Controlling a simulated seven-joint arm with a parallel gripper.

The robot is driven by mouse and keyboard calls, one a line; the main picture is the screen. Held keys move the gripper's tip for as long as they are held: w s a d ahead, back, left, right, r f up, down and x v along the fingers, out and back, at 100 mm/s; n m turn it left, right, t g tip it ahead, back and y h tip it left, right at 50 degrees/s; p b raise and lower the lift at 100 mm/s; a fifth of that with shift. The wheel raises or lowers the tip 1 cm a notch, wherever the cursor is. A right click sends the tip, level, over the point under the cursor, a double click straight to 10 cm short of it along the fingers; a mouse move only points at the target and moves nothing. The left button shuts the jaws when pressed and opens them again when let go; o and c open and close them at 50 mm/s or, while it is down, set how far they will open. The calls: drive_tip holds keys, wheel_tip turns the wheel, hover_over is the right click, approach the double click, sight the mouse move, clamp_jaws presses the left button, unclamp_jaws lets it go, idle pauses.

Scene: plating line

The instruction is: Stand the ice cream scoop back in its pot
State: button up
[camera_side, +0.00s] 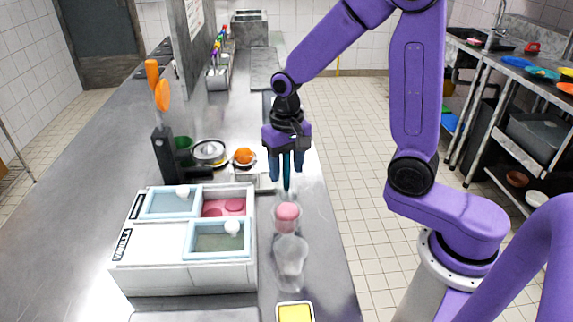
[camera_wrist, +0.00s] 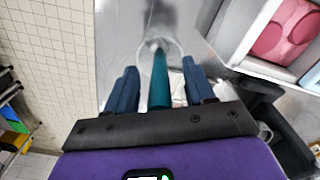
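The ice cream scoop has a teal handle (camera_side: 286,178) that points straight down between my fingers; the handle also shows in the wrist view (camera_wrist: 160,82). Its grey head (camera_wrist: 154,44) lies at the far end, by the rim of a clear glass, and is mostly hidden in the side view. My gripper (camera_side: 286,172) points down with blue fingers on both sides of the handle. The wrist view shows gaps between the fingers and the handle, so it looks open around it.
A clear glass with a pink ball (camera_side: 288,213) stands below my gripper, with an empty-looking glass (camera_side: 290,262) in front. The white ice cream chest (camera_side: 150,250) is to the left. A metal bowl (camera_side: 209,152) and an orange item (camera_side: 243,156) stand behind. The counter edge is close on the right.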

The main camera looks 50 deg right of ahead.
wheel_tip(320, 180, up, 18)
drive_tip(key=shift+f, duration=0.25)
idle(0.5)
drive_tip(key=shift+s+f, duration=0.15)
idle(0.3)
drive_tip(key=s+f+n, duration=0.6)
drive_tip(key=s+n, duration=0.2)
drive_tip(key=s, duration=0.3)
drive_tip(key=s+f+n, duration=0.6)
drive_tip(key=s+n, duration=0.2)
drive_tip(key=s, duration=0.3)
drive_tip(key=shift+d+f, duration=0.3)
